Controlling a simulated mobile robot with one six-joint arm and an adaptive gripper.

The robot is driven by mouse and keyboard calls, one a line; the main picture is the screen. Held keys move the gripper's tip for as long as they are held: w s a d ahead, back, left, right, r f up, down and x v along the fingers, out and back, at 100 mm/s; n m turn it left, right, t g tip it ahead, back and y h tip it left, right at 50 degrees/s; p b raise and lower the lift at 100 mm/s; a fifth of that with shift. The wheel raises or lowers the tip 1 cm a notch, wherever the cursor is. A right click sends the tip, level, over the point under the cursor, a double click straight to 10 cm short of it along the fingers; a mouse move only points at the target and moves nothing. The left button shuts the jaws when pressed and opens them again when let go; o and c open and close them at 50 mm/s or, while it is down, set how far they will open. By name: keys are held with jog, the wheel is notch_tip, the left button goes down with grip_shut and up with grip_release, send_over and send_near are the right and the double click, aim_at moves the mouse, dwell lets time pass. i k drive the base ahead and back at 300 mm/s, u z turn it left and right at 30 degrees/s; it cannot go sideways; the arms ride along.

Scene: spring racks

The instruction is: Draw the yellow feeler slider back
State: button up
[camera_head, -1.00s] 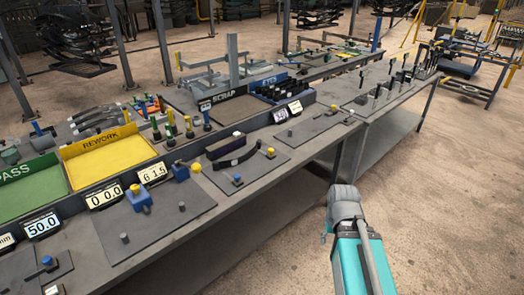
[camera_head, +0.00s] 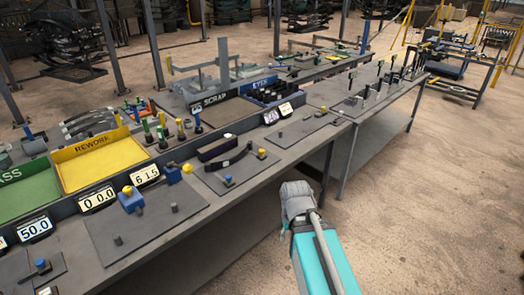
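A blue block with a yellow knob (camera_head: 130,200) stands on a dark plate (camera_head: 150,228) near the front edge of the bench. A second blue block (camera_head: 172,175) stands at the back right of that plate, with a yellow knob (camera_head: 187,168) beside it. I cannot tell which yellow-knobbed part is the feeler slider. My arm, with a grey joint and teal link, is in front of the bench, apart from these parts. My gripper's fingers do not show.
Number displays (camera_head: 98,198) stand behind the plate. A yellow REWORK tray (camera_head: 100,163), a green tray (camera_head: 30,188) and a SCRAP tray (camera_head: 235,117) line the back. A second bench (camera_head: 345,105) continues right. The floor in front is clear.

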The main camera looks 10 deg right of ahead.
aim_at(261, 156)
jog(key=u, duration=0.1)
jog(key=i, duration=1)
jog(key=z, duration=0.1)
